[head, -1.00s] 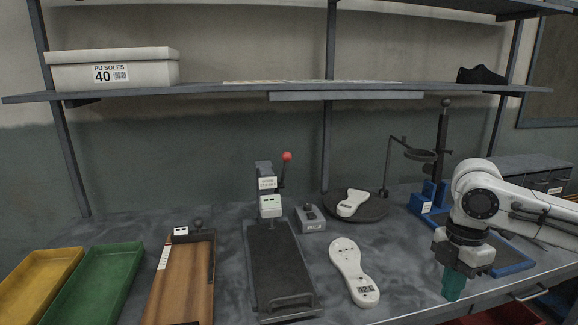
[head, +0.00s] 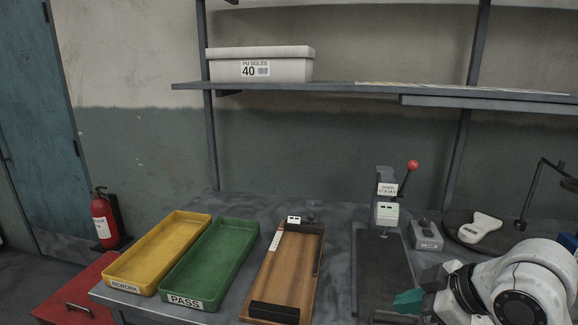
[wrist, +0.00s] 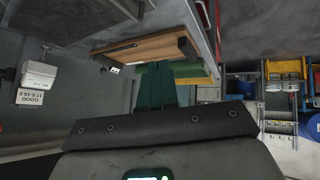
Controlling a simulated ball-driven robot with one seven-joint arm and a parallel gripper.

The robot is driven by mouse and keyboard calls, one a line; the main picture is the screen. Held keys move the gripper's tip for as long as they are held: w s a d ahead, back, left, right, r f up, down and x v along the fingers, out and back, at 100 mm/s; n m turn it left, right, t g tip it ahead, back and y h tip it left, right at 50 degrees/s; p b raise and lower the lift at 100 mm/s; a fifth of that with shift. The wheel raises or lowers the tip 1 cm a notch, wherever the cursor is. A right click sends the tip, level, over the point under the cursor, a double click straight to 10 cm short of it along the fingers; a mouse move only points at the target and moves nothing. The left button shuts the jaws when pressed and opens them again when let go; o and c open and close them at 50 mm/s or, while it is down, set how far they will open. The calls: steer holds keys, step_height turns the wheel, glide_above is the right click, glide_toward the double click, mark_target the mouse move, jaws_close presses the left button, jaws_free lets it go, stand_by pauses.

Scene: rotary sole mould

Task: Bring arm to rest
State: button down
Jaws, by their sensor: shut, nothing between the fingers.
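My gripper (head: 408,301) is at the lower right of the head view, low over the bench front, with its teal fingers pointing left. The fingers are shut together and empty. In the wrist view my gripper (wrist: 157,88) points towards the wooden board (wrist: 140,46) and the green tray (wrist: 192,69), touching neither. My arm hides the bench's right front.
The yellow REWORK tray (head: 160,250) and green PASS tray (head: 212,262) look empty. The red-knobbed lever stand (head: 386,212) and a small grey box (head: 427,236) stand behind my arm. A shelf (head: 350,88) carries a white box (head: 262,65). A fire extinguisher (head: 104,218) is at left.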

steer(key=s+a+f+m+g+h, duration=0.1)
steer(key=s+a+f+m, duration=0.1)
steer(key=s+f+m, duration=0.5)
steer(key=s+a+f+m, duration=0.1)
steer(key=s+a+f, duration=0.1)
steer(key=s+f, duration=0.65)
steer(key=s+d+f+m+g+h, duration=0.2)
steer(key=s+d+f, duration=0.2)
steer(key=s+f, duration=0.2)
steer(key=s+d+f+m+g+h, duration=0.1)
steer(key=s+d+f, duration=0.3)
steer(key=s, duration=0.6)
steer(key=shift+s+d+f+m+g+h, duration=0.35)
steer(key=shift+f+m+g+h, duration=0.05)
steer(key=shift+f+g+h, duration=0.45)
